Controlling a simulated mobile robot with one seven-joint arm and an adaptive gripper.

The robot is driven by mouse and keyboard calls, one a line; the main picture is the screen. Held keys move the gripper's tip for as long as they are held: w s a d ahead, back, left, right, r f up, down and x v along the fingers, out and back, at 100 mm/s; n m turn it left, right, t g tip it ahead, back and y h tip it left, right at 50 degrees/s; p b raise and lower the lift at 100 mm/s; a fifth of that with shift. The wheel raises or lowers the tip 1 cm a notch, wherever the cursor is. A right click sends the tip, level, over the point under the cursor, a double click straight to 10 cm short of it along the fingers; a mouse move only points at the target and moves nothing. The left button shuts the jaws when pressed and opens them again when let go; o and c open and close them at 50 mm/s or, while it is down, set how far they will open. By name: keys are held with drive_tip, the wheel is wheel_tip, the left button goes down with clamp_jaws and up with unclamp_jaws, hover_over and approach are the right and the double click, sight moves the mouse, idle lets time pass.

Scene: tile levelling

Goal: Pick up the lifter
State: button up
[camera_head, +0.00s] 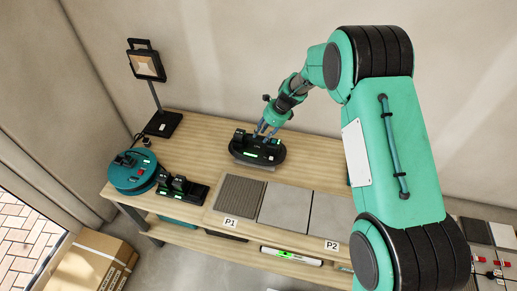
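The lifter, a black oval device (272,158) with a green lit display, sits on the wooden workbench (200,135) near its back edge, behind the tiles. My gripper (266,131) points down at the lifter's top from above right. Its fingers are at or just above the upper part of the lifter. They are small in this view, and I cannot tell whether they touch it or are closed on it. The lifter looks level and appears to rest on a thin pale base or the bench top.
Tiles lie along the bench front, a ribbed grey one (240,195) by label P1 and a smooth one (285,207) beside it. A teal round unit (133,180), a black dock (182,190) and a work lamp (147,65) stand left. A cardboard box (95,262) is on the floor.

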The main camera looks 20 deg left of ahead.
sight(258, 138)
drive_tip(key=shift+a+f, duration=0.1)
drive_tip(key=shift+f, duration=0.05)
drive_tip(key=shift+b+x, duration=0.4)
drive_tip(key=shift+x, duration=2.1)
drive_tip(key=shift+w, duration=0.1)
drive_tip(key=shift+f, duration=0.25)
drive_tip(key=c, duration=0.7)
drive_tip(key=shift+w+a+r, duration=0.1)
drive_tip(key=shift+w+r, duration=0.05)
clamp_jaws()
drive_tip(key=shift+r, duration=0.15)
